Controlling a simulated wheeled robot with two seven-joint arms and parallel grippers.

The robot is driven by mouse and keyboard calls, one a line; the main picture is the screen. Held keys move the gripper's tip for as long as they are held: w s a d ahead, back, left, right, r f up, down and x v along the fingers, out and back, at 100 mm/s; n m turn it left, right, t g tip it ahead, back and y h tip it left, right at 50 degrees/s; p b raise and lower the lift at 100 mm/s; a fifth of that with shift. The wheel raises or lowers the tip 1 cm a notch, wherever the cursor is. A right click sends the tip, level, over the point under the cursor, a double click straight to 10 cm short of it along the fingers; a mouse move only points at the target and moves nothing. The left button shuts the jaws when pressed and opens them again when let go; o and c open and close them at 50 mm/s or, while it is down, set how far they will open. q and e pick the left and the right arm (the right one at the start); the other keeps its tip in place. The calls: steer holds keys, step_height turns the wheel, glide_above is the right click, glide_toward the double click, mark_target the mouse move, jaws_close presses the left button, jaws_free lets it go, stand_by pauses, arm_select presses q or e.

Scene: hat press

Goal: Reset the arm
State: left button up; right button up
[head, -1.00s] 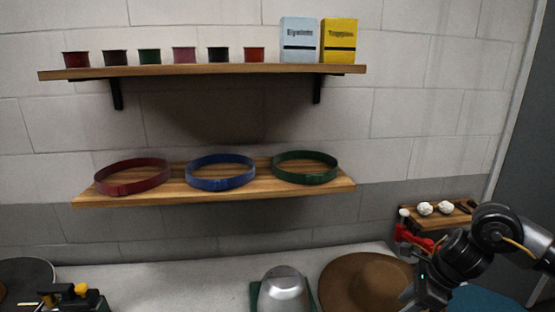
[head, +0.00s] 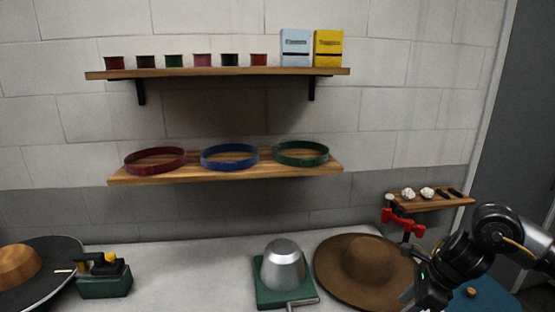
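My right arm comes in from the right edge in the head view, over the right part of the table. Its gripper (head: 424,292) is low in the picture, in front of the right side of a brown wide-brimmed hat (head: 368,262). Its fingertips are not clear, so I cannot tell whether it is open or shut, and no held thing shows. My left arm and gripper are not in view. A metal dome press (head: 284,264) on a green base (head: 271,294) stands left of the brown hat.
A tan-crowned hat (head: 20,264) and a green box-like device (head: 104,275) are at left. Red, blue and green bands (head: 300,158) lie on the lower wall shelf (head: 180,178). A red clamp (head: 403,220) and small shelf (head: 432,205) are near my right arm. Table between device and press is clear.

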steer(key=s+a+f+m+t+y, duration=0.2)
steer(key=a+f+m+t, duration=0.15)
steer(key=a+m, duration=0.6)
steer(key=s+a+f+m+t+y, duration=0.2)
steer(key=a+f+m+t, duration=0.15)
steer(key=a+m, duration=0.6)
steer(key=s+d+f+m+g+h, duration=0.2)
steer(key=s+d+f+m+h, duration=0.15)
steer(key=s+m, duration=0.5)
steer(key=s+d+f+m+g+h, duration=0.2)
steer(key=s+d+f+m, duration=0.25)
steer(key=s+m, duration=0.45)
steer(key=s+d+f+m+g+h, duration=0.15)
steer(key=s+d+f+m, duration=0.3)
steer(key=s+m, duration=0.45)
step_height(320, 180, down, 31)
steer(key=m+g+b, duration=0.1)
steer(key=b, duration=0.5)
arm_select(q)
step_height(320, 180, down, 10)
steer(key=b, duration=0.4)
arm_select(e)
steer(key=s+d+f+g+h, duration=0.1)
steer(key=s+d+f, duration=0.2)
steer(key=s+f, duration=1.3)
step_height(320, 180, down, 4)
steer(key=shift+d+f, duration=0.1)
steer(key=shift+d, duration=0.05)
